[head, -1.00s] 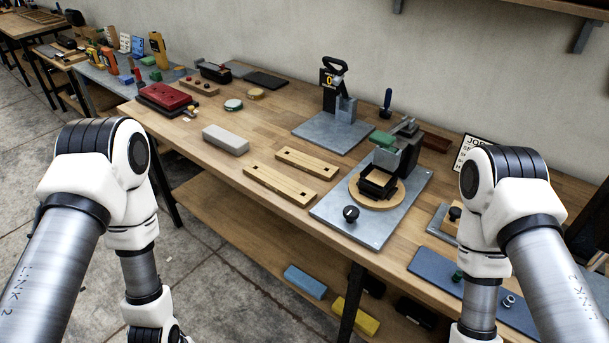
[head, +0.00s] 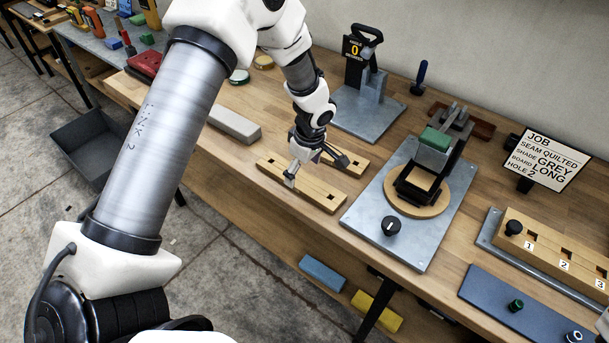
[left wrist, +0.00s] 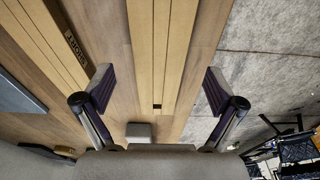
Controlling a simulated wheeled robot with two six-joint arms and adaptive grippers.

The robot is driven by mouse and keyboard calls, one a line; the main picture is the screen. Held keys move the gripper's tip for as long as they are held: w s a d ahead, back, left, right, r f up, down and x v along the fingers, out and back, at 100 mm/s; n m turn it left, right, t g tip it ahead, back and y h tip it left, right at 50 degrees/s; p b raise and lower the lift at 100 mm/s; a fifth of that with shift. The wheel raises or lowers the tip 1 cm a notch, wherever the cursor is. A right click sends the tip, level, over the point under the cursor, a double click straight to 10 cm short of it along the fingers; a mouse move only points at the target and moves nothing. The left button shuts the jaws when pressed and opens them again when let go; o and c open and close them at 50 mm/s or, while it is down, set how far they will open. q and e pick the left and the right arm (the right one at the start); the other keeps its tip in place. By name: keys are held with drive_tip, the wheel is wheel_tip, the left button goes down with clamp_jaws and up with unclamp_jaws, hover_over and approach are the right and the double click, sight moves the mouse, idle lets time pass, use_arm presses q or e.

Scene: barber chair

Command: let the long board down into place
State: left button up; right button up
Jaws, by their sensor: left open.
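Two pale wooden boards with square holes lie side by side on the workbench: a front board (head: 322,194) and a back board (head: 352,163). In the left wrist view the back board bears a dark label that seems to read SHORT (left wrist: 76,46), so the front one looks like the long board (left wrist: 162,50). My left gripper (head: 316,170) is open over the front board; the left wrist view shows its fingers (left wrist: 157,85) apart, one on each side of that board, with nothing held.
A grey block (head: 234,125) lies beyond the boards' left end. A metal plate (head: 365,225) with a round-based clamp fixture (head: 418,200) stands right. A numbered wooden rail (head: 550,240) and a job sign (head: 542,160) reading BOARD LONG, HOLE 2 are farther right.

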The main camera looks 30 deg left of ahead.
sight(300, 178)
use_arm(q)
drive_tip(key=f, duration=0.1)
drive_tip(key=a+f, duration=0.1)
drive_tip(key=f, duration=0.1)
drive_tip(key=shift+w+f, duration=0.1)
drive_tip(key=shift+w, duration=0.1)
drive_tip(key=shift+s+d, duration=0.1)
drive_tip(key=shift+c, duration=1)
drive_tip(key=c, duration=1.2)
drive_tip(key=shift+r, duration=0.25)
